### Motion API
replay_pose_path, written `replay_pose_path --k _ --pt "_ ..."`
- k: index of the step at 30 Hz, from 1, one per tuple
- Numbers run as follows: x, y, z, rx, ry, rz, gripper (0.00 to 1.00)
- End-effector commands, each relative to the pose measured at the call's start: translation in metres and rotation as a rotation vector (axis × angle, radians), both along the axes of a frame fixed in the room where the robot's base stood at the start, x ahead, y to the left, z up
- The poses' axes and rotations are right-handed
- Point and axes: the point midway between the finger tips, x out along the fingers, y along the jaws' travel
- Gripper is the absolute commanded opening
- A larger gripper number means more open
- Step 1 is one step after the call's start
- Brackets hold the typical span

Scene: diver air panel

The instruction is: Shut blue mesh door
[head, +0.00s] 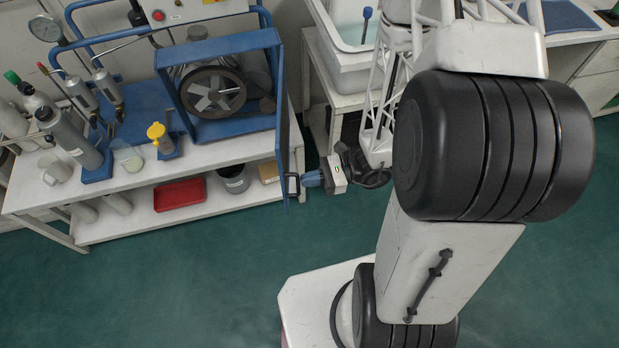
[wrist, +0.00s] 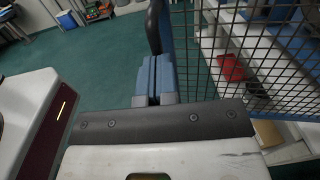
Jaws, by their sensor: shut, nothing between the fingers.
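The blue mesh door (head: 282,130) stands swung open from the blue frame (head: 181,101) around the compressor. In the head view it is nearly edge-on, sticking out past the bench front. In the wrist view its dark mesh (wrist: 262,55) fills the right side. A dark bar handle (wrist: 153,28) rises just beyond the fingertips, and it also shows on the door's right face in the head view. My gripper (head: 308,179) is shut and empty, to the right of the door at the handle. Its blue fingers (wrist: 154,66) are together; whether they touch the handle I cannot tell.
The white bench (head: 235,148) holds grey cylinders, a yellow-topped item (head: 158,137) and a beaker (head: 127,156). A red tray (head: 180,194) lies on its lower shelf. A white basin (head: 345,50) stands right of the bench. The green floor in front is clear.

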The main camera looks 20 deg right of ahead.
Motion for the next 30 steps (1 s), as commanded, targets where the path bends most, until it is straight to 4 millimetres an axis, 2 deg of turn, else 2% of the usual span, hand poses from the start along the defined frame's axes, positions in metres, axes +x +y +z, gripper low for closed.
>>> replay_pose_path --k 8,14,30 --pt "0.0 0.005 0.0 0.0 0.0 -0.011 0.0" --pt "0.001 0.016 0.0 0.001 0.0 -0.039 0.0" --pt "0.01 0.073 0.0 0.0 -0.001 -0.133 0.0"
